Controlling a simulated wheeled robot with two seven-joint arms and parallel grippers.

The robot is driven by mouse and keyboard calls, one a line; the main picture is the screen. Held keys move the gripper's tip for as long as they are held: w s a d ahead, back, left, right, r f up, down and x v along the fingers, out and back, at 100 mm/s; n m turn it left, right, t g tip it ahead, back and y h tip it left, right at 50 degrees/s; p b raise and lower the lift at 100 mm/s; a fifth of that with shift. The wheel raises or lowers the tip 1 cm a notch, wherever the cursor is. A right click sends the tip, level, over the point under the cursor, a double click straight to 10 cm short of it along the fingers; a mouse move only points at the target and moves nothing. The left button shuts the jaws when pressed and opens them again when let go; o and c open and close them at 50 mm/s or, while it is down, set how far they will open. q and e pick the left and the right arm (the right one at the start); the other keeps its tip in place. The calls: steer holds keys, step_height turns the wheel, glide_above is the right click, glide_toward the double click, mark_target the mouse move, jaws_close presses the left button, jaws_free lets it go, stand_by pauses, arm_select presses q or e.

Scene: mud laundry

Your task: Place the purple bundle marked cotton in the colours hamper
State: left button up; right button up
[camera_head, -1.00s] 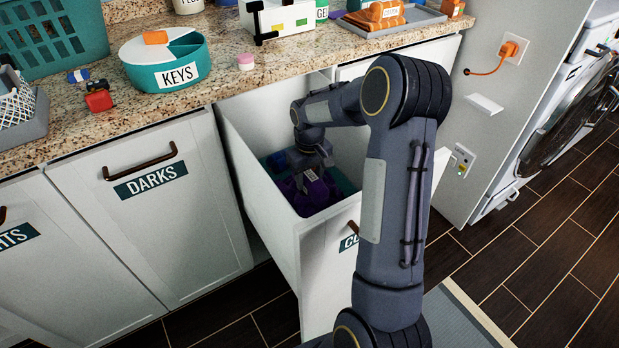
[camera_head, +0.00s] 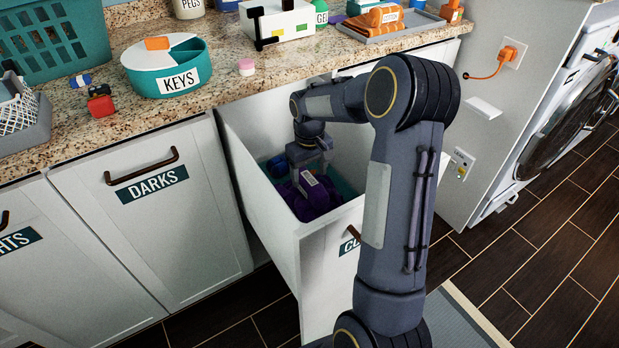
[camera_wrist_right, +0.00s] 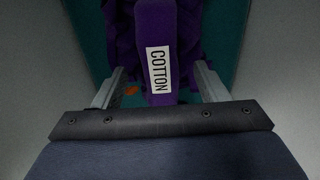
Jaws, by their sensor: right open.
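The purple bundle (camera_head: 316,196) lies inside the pulled-out hamper drawer (camera_head: 268,190), on its teal lining. The drawer's front label (camera_head: 347,245) is mostly hidden by my right arm; only its first letters show. My right gripper (camera_head: 309,176) is open inside the drawer, just above the bundle. In the right wrist view the bundle (camera_wrist_right: 157,25), with its white COTTON label (camera_wrist_right: 158,69), lies between and beyond the parted fingers (camera_wrist_right: 155,88). My left gripper is not in view.
A blue item (camera_head: 277,166) lies in the drawer beside the bundle. The closed DARKS drawer (camera_head: 150,225) is to the left. The granite counter (camera_head: 225,85) above holds a KEYS container (camera_head: 160,80), a teal basket (camera_head: 45,45) and a tray (camera_head: 390,32). A washer (camera_head: 570,120) stands at right.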

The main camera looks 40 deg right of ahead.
step_height(320, 180, up, 9)
steer(key=p, duration=0.1)
steer(key=shift+f+p, duration=0.15)
steer(key=shift+p, duration=0.15)
